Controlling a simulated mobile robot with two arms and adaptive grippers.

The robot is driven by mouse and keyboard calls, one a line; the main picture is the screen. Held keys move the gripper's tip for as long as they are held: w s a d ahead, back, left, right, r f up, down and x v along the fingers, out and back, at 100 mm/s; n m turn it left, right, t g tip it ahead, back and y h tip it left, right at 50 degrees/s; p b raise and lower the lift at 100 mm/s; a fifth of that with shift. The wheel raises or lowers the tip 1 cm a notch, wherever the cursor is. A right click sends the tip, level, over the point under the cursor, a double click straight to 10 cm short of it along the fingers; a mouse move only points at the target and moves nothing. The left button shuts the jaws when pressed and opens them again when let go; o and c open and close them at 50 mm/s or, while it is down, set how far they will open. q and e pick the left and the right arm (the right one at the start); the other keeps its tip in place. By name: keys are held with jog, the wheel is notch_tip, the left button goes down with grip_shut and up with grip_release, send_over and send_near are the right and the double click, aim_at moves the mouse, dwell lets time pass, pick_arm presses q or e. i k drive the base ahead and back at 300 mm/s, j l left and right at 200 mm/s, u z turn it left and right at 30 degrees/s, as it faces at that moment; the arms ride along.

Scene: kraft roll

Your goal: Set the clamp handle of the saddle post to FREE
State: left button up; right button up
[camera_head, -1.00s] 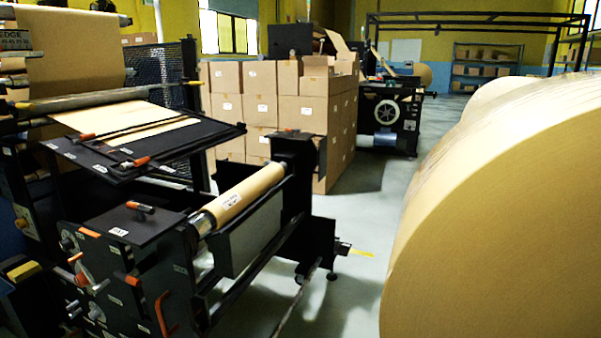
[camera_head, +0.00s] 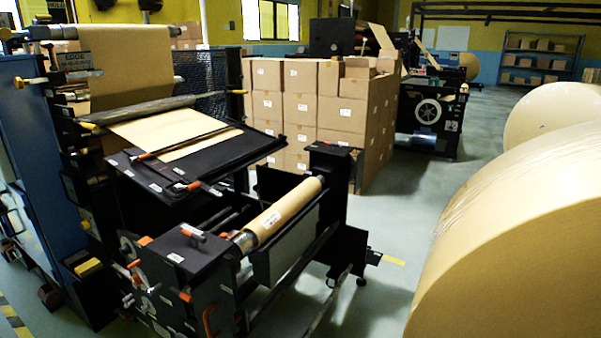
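The black saddle post (camera_head: 190,262) stands at the lower middle left of the head view, at the near end of the unwind stand. An orange-tipped handle (camera_head: 192,232) lies on its top, near a small white label (camera_head: 175,258). Several more orange handles are on its side, including a curved one (camera_head: 208,318) low at the front. I cannot tell which handle is the clamp handle, and the labels are too small to read. A brown paper roll (camera_head: 285,210) on a metal shaft runs from the post to the far support. Neither gripper is in view.
Large kraft rolls (camera_head: 520,240) fill the right side. Stacked cartons (camera_head: 318,105) stand behind the stand. The black web table (camera_head: 200,165) and blue cabinet (camera_head: 45,200) are at left. Grey floor (camera_head: 385,285) is free between the stand and the rolls.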

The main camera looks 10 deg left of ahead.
aim_at(195, 238)
jog(key=j+z, duration=0.3)
jog(key=j, duration=0.3)
jog(key=i+j+z, duration=0.1)
jog(key=j+z, duration=0.2)
jog(key=j, duration=0.35)
